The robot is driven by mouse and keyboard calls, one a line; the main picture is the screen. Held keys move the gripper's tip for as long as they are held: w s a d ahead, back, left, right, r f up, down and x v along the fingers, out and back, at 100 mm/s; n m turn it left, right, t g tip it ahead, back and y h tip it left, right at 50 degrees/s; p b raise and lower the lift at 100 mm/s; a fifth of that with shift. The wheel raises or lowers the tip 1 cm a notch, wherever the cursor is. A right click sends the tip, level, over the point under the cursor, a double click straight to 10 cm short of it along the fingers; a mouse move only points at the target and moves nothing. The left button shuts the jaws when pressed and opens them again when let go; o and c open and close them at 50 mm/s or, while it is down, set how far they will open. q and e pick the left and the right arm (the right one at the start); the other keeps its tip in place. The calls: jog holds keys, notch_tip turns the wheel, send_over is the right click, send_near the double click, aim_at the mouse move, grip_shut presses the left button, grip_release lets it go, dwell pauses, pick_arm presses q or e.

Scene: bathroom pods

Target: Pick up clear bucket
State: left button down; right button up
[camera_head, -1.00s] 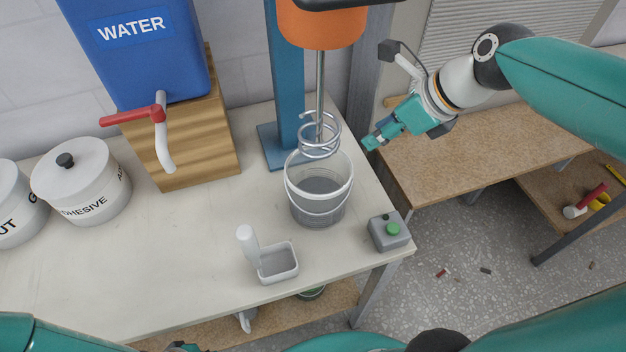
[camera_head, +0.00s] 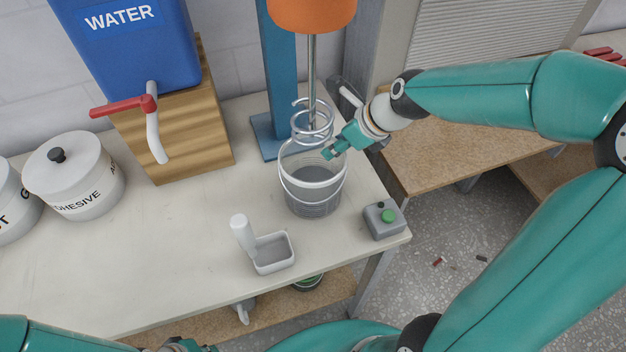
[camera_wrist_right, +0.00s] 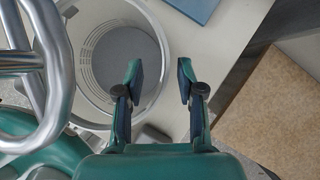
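The clear bucket (camera_head: 312,203) stands upright on the pale table under the mixer's spiral whisk (camera_head: 313,122), with grey contents inside. My right gripper (camera_head: 332,153) is at its right rim in the head view. In the right wrist view, the gripper (camera_wrist_right: 160,72) is open, its fingers apart with nothing gripped. The bucket's right rim (camera_wrist_right: 167,62) shows between the fingers; I cannot tell whether they touch it. My left gripper (camera_head: 182,346) barely shows at the bottom edge, its fingers unclear.
The mixer's blue post (camera_head: 282,70) stands behind the bucket. A grey box with a green button (camera_head: 384,220) sits at the right table edge. A small white tray (camera_head: 274,253) is in front. The water tank (camera_head: 135,45) and adhesive pot (camera_head: 75,180) are left.

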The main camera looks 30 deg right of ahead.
jog(key=x, duration=0.2)
jog(key=shift+w+f, duration=0.15)
jog(key=shift+f, duration=0.1)
grip_shut()
jog(key=shift+r, duration=0.15)
